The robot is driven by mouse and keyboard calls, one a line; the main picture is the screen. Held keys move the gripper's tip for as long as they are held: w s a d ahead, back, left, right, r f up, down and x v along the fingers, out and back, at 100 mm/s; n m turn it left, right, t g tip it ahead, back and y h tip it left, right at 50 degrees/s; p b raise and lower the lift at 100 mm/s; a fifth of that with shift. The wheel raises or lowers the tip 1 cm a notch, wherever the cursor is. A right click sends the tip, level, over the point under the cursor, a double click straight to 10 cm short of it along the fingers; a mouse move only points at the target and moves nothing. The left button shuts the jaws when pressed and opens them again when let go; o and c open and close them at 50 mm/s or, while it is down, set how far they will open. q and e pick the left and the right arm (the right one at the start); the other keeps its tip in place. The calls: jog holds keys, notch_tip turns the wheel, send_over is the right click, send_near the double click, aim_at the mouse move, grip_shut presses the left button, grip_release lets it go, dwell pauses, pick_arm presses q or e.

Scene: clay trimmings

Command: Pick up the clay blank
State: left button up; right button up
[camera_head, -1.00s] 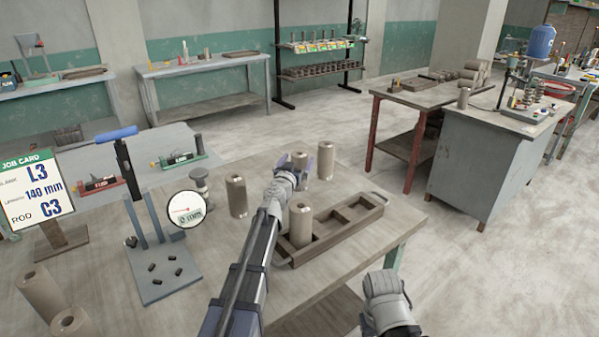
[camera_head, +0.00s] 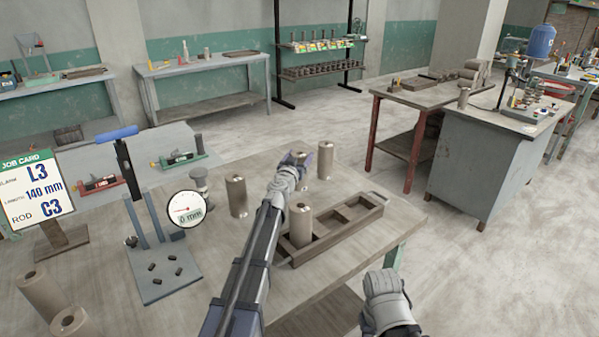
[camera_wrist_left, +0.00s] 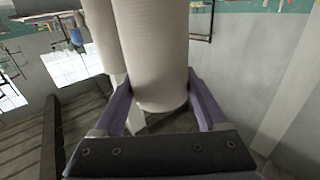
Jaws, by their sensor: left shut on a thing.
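My left gripper (camera_head: 303,160) is shut on a pale beige clay blank (camera_wrist_left: 155,45), an upright cylinder between its two purple fingers in the left wrist view. In the head view the gripper and wrist hide most of this blank. Another clay blank (camera_head: 325,160) stands just right of the gripper, and one (camera_head: 237,196) stands to its left on the table. One more blank (camera_head: 300,227) stands in the left compartment of the wooden tray (camera_head: 350,238). A second cylinder (camera_wrist_left: 102,35) shows left of the held one in the wrist view. My right gripper's fingers do not show.
A job card (camera_head: 32,190) reads L3, 140 mm, C3. A blue-handled lever stand (camera_head: 150,235) and a round dial reading 0 mm (camera_head: 187,210) stand at left. The tray's other compartments look empty.

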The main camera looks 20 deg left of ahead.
pick_arm(q)
grip_shut()
dwell(0.4)
